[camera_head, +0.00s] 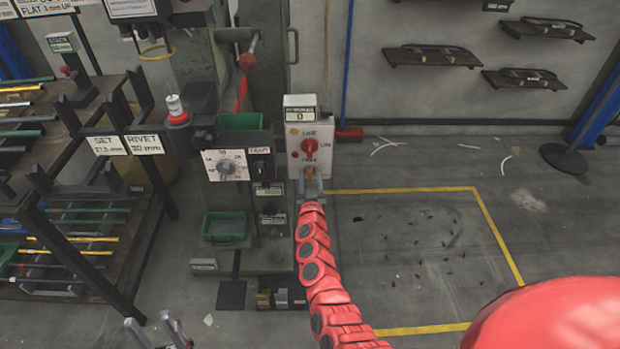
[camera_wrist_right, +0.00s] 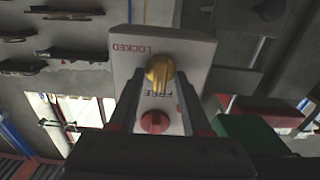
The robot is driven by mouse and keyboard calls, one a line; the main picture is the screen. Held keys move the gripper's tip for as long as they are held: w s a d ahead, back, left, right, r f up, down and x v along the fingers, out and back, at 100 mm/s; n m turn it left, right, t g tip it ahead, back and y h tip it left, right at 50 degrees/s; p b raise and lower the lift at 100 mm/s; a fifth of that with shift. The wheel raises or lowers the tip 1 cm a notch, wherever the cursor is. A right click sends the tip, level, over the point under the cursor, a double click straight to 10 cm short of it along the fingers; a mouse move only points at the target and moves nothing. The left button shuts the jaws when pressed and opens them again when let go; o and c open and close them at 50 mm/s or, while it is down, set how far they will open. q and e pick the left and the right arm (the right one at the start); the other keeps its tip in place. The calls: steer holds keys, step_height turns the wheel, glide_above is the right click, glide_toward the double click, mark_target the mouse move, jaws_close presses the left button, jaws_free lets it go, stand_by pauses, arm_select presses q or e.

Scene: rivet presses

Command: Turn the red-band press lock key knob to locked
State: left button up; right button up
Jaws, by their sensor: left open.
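The lock key knob is a yellow knob (camera_wrist_right: 160,72) on a light panel face, between the words LOCKED and FREE in the right wrist view. Its narrow end points toward FREE. In the head view the knob (camera_head: 309,170) is low on the control box (camera_head: 297,133), partly hidden by my gripper. My right gripper (camera_head: 312,184) is at the box's lower front. Its fingers (camera_wrist_right: 158,85) are apart, one on each side of the knob, with gaps showing; contact is not visible. My left gripper (camera_head: 156,332) is open and empty at the bottom left.
A red knob (camera_wrist_right: 153,122) is close to the yellow one; it also shows in the head view (camera_head: 310,148). The press (camera_head: 235,160), with green trays (camera_head: 225,226), stands left of the box. A rod rack (camera_head: 75,215) is further left. The yellow-marked floor (camera_head: 420,250) is mostly open.

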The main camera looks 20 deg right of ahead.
jaws_close()
steer(key=shift+m, duration=0.3)
steer(key=m, duration=0.3)
steer(key=shift+d+f+b, duration=0.1)
steer(key=shift+b, duration=0.25)
steer(key=m+b, duration=0.1)
steer(key=m, duration=0.3)
steer(key=shift+m, duration=0.4)
steer(key=shift+s+d+f+m+b, duration=0.1)
steer(key=shift+m+b, duration=0.9)
steer(key=shift+m, duration=1.35)
steer(key=shift+f+m+b, duration=0.1)
steer(key=shift+m+b, duration=0.9)
steer(key=shift+m, duration=1.35)
steer(key=shift+o, duration=0.6)
jaws_free()
